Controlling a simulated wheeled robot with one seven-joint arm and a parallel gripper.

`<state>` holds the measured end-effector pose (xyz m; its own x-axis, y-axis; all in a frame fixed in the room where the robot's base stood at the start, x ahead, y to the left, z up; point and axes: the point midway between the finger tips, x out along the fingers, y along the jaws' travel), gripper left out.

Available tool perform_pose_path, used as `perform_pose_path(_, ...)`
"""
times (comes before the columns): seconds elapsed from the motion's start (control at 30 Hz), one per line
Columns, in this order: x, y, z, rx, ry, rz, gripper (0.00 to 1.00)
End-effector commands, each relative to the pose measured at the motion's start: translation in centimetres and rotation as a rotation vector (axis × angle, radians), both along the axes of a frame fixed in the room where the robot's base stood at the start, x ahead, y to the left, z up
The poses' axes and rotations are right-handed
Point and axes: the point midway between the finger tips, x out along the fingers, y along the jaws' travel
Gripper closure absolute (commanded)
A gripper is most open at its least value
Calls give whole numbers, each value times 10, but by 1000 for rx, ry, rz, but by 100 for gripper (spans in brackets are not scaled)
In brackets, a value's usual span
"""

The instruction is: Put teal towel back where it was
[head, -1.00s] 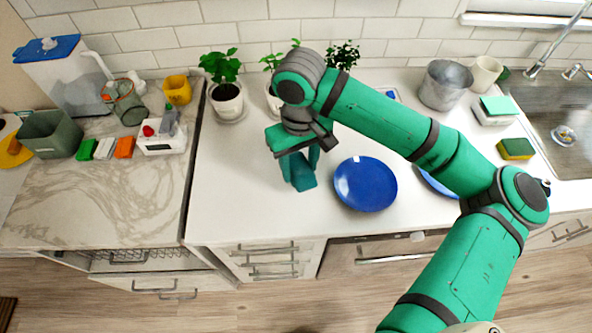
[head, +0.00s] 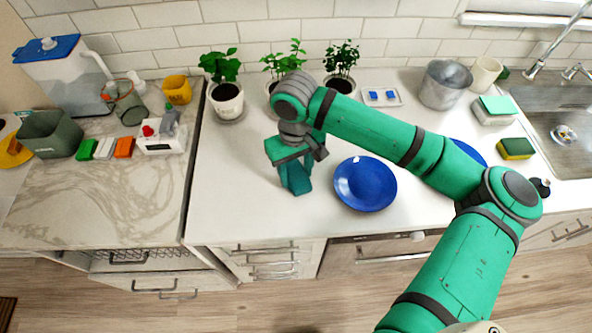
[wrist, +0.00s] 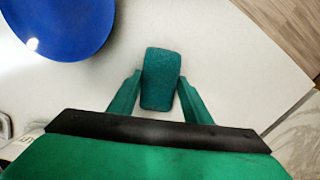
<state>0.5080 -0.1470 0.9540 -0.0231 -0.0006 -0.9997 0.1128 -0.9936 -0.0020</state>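The teal towel (wrist: 160,80) is a small folded block. In the wrist view it sits between my two fingers, which press against its sides. In the head view the towel (head: 297,184) hangs below my gripper (head: 293,168), over the white counter (head: 235,185) left of the blue plate. My gripper also shows in the wrist view (wrist: 160,92), shut on the towel. The fingers cover part of the towel in the head view. I cannot tell whether its lower end touches the counter.
The blue plate (head: 365,184) lies just right; another blue plate (head: 468,152) is partly behind my arm. Potted plants (head: 226,97) stand along the wall. The white counter left of the towel is clear. Left of it, the marble counter (head: 95,195) has a clear front.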

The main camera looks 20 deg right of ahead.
Motion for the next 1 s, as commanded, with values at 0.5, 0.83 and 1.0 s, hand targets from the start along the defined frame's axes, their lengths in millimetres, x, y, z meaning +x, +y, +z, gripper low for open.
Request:
perform_pose_path(0.5, 1, 0, 7, -2, -1, 0, 37)
perform_pose_path(0.83, 2, 1, 67, -1, -3, 1, 37)
perform_pose_path(1.0, 3, 0, 98, -2, -2, 0, 37)
